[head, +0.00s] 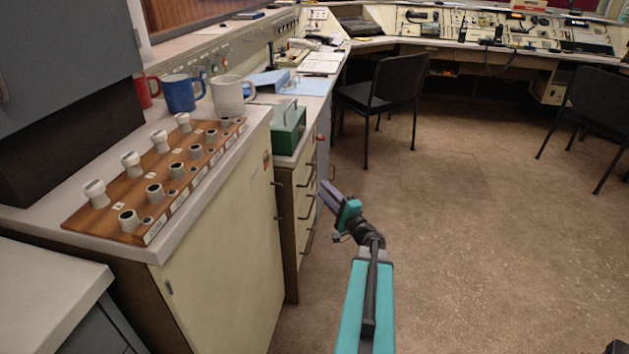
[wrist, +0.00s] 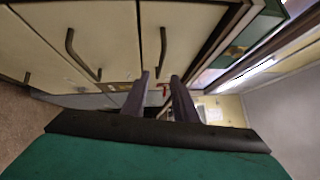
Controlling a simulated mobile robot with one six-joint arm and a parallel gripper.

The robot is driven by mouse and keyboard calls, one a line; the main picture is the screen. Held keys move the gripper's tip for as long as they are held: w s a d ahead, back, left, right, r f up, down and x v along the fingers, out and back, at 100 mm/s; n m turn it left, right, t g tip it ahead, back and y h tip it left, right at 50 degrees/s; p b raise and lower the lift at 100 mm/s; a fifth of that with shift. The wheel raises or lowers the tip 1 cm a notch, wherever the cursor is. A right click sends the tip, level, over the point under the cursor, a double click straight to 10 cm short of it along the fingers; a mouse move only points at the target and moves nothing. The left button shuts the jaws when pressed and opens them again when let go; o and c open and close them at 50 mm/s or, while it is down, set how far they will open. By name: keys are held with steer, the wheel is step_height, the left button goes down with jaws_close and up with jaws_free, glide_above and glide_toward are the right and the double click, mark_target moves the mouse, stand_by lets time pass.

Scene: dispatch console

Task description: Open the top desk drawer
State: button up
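The top desk drawer (head: 302,171) is in the cream drawer stack under the desktop in the head view, with a dark bar handle (head: 308,176). Its front looks flush and closed. In the wrist view the top drawer (wrist: 185,22) is beside the dark desk edge, and its handle (wrist: 163,48) runs down toward my fingertips. My gripper (head: 328,196) is just right of the drawer fronts. Its two fingers (wrist: 160,78) are apart with nothing held between them. The handle's end is near the fingertips; I cannot tell whether they touch.
Lower drawer handles (wrist: 70,42) are to the left in the wrist view. A green box (head: 289,127) sits on the desktop above the drawers. A cream cabinet (head: 225,265) stands nearer, with a wooden rack (head: 160,178) on it. The floor (head: 470,230) to the right is clear.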

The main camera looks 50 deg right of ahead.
steer(key=x, duration=0.7)
steer(key=shift+w, duration=0.35)
steer(key=shift+d, duration=0.1)
jaws_close()
stand_by(1.1)
